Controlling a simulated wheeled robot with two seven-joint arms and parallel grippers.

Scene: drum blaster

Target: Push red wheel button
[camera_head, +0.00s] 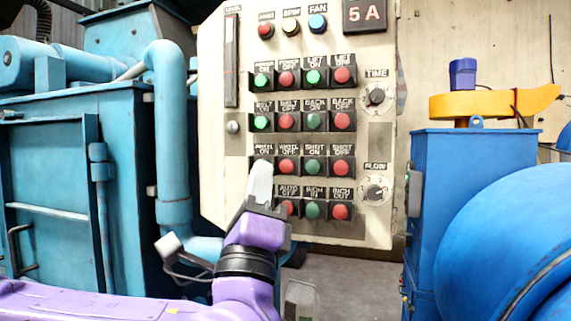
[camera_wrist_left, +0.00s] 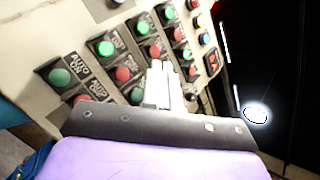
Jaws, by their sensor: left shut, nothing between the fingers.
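The cream control panel (camera_head: 236,185) faces me with rows of green and red buttons. The red wheel button (camera_head: 287,166), labelled WHEEL OFF, is in the third row, second from the left. It also seems to be the red button (camera_wrist_left: 123,73) left of the fingers in the left wrist view. My left gripper (camera_head: 262,168) is shut and empty, its fingertips just left of that button in the head view, in front of the wheel-on button, which is hidden. I cannot tell whether the fingertips touch the panel. My right gripper is not in view.
Other buttons lie close around, such as the red belt-off button (camera_head: 287,120) above and a green shot-on button (camera_head: 312,166) to the right. Two dials (camera_head: 376,96) are at the panel's right. Blue machinery (camera_head: 60,190) stands left, and a blue cabinet (camera_head: 450,200) right.

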